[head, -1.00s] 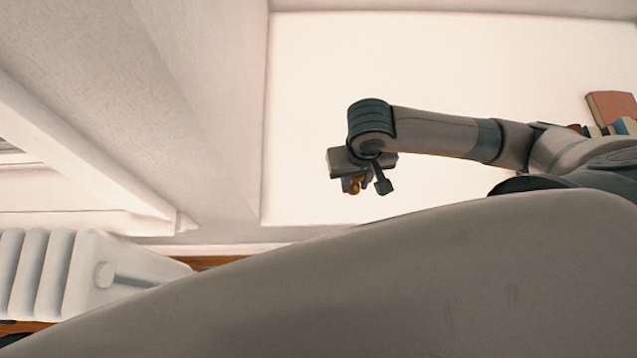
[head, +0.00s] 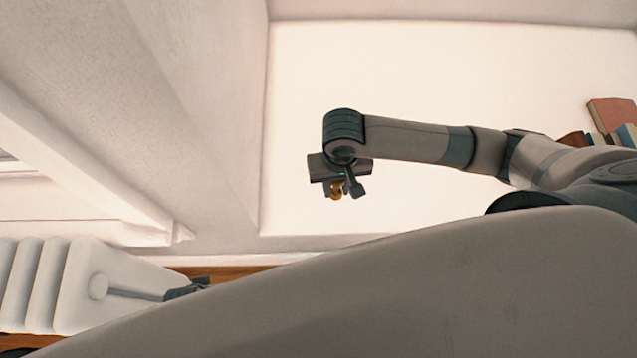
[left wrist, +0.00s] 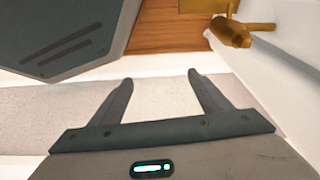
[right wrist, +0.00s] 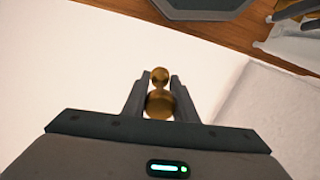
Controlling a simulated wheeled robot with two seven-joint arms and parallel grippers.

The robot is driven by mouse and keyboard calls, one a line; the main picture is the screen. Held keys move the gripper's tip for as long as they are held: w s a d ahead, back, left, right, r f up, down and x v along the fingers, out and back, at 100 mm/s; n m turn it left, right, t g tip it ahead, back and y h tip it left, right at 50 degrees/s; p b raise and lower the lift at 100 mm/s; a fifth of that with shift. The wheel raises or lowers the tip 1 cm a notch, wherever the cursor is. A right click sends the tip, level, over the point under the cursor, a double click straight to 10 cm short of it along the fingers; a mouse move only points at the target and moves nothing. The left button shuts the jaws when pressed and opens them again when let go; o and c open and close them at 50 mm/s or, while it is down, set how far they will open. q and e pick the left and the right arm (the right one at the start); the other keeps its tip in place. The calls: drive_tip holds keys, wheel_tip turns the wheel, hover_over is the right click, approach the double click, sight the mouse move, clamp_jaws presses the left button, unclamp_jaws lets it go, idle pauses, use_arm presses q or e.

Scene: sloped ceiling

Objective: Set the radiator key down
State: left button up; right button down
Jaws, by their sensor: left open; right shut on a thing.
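The radiator key, a small brass piece with rounded knobs, shows in the right wrist view (right wrist: 160,102) between the fingers of my right gripper (right wrist: 159,95). The gripper is shut on it. In the head view, my right gripper (head: 345,185) holds the brass key (head: 336,190) up in front of a pale wall, apart from any surface. My left gripper (left wrist: 160,95) is open in the left wrist view, with nothing between its fingers.
A white ribbed radiator (head: 60,285) stands at lower left, with a small dark piece (head: 185,289) beside it that I cannot identify. A brass fitting (left wrist: 232,32) shows by a white surface. Books (head: 612,115) are at right. Wooden floor (right wrist: 215,38) is partly visible.

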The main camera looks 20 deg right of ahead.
drive_tip(key=w+a+f, duration=0.1)
drive_tip(key=w+f, duration=0.1)
drive_tip(key=w, duration=0.1)
drive_tip(key=w+a+f+b, duration=0.1)
drive_tip(key=w, duration=0.1)
drive_tip(key=shift+w+a+f, duration=0.25)
drive_tip(key=shift+a+f, duration=0.1)
use_arm(q)
wheel_tip(320, 180, up, 3)
drive_tip(key=shift+r, duration=0.1)
use_arm(e)
drive_tip(key=shift+f, duration=0.5)
wheel_tip(320, 180, down, 2)
drive_tip(key=shift+f, duration=0.1)
drive_tip(key=shift+f+b, duration=0.3)
drive_tip(key=shift+f, duration=0.1)
use_arm(q)
drive_tip(key=shift+v, duration=1.1)
